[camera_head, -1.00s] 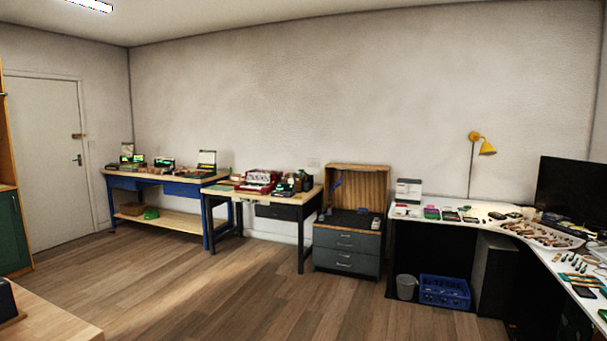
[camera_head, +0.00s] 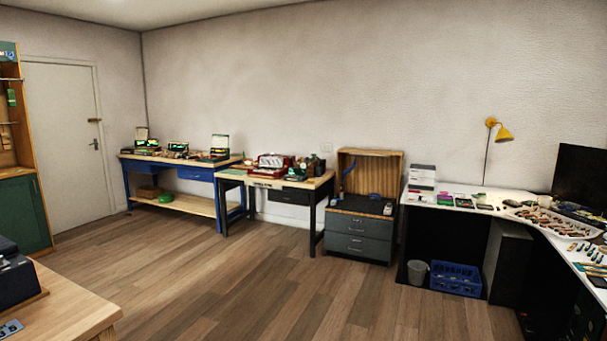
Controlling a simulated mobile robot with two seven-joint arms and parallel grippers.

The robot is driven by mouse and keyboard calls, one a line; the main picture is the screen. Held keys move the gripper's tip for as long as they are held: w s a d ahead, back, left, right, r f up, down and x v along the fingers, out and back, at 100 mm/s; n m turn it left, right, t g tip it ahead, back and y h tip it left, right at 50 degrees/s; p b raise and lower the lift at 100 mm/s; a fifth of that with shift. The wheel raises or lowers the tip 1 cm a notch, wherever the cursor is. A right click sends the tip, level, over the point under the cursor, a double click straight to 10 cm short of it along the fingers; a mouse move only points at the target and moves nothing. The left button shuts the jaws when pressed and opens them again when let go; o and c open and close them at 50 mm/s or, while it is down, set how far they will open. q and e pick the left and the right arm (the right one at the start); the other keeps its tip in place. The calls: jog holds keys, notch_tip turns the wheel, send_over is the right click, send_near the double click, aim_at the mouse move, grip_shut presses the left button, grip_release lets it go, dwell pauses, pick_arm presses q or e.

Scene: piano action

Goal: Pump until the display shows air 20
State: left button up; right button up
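Neither of my grippers shows in the head view. I cannot make out a pump or a display reading air. A grey drawer cabinet (camera_head: 357,237) stands against the back wall, with an open wooden box or hood (camera_head: 371,172) on top. A blue upright item (camera_head: 347,177) stands inside the hood; it is too small to identify. A red and white device (camera_head: 270,165) sits on the middle workbench (camera_head: 319,182), with small dark and green items beside it.
A blue workbench (camera_head: 196,174) stands left of the middle bench. A white desk (camera_head: 440,201) runs along the right, with a grey bin (camera_head: 417,272) and blue crate (camera_head: 455,279) below. A wooden table (camera_head: 75,295) is at the near left. The middle floor (camera_head: 230,275) is clear.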

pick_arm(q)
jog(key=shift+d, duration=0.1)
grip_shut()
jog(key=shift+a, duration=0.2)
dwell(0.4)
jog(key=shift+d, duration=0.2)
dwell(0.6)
